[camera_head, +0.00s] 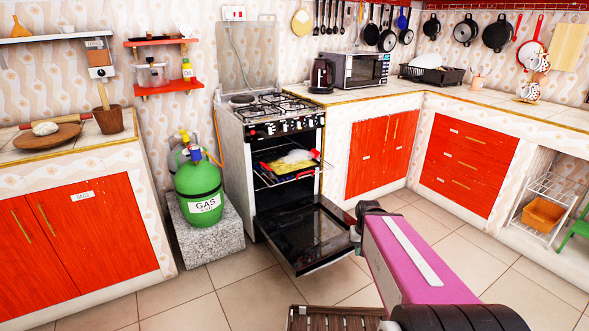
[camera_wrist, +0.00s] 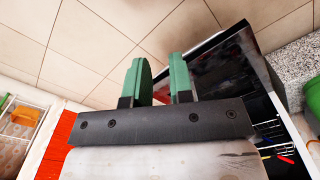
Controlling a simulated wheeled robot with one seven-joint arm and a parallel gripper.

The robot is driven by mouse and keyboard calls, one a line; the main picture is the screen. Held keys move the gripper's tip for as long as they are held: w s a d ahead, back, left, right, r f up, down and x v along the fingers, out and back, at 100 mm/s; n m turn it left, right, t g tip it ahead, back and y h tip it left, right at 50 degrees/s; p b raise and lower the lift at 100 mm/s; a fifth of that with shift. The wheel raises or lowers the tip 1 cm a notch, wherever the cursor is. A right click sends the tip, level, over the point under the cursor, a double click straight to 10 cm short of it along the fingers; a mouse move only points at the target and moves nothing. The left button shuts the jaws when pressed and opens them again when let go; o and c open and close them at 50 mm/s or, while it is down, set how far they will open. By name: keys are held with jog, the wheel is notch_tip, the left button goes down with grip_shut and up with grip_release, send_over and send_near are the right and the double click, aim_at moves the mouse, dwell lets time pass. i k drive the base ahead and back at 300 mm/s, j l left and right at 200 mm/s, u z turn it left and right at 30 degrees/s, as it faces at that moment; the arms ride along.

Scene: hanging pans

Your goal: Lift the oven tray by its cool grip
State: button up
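The oven tray (camera_head: 284,174) sits on a rack inside the open oven (camera_head: 272,135), with pale yellow food on it. Red parts show at its left end (camera_head: 264,166) and near its right front; which is the cool grip I cannot tell. The oven door (camera_head: 303,232) is folded down. My gripper (camera_wrist: 158,62) is open and empty, its two green fingers apart over the floor beside the door edge. In the head view my purple arm reaches to the right of the door, and the fingers are hidden. A small red piece (camera_wrist: 286,159) shows by the oven in the wrist view.
A green gas bottle (camera_head: 199,190) stands on a stone block (camera_head: 207,232) left of the oven. Red cabinets (camera_head: 382,152) stand to its right. A wooden slatted item (camera_head: 334,318) is at the bottom. Tiled floor (camera_head: 225,285) is clear in front.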

aim_at(281, 171)
jog(key=i+l, duration=0.2)
jog(key=l, duration=0.15)
jog(key=i+l, duration=0.2)
jog(key=l, duration=0.15)
jog(key=i+l, duration=0.2)
jog(key=l, duration=0.2)
jog(key=i+l, duration=0.2)
jog(key=l, duration=0.15)
jog(key=i+l, duration=0.2)
jog(key=l, duration=0.15)
jog(key=i+l+u, duration=0.1)
jog(key=l, duration=0.25)
jog(key=i, duration=0.05)
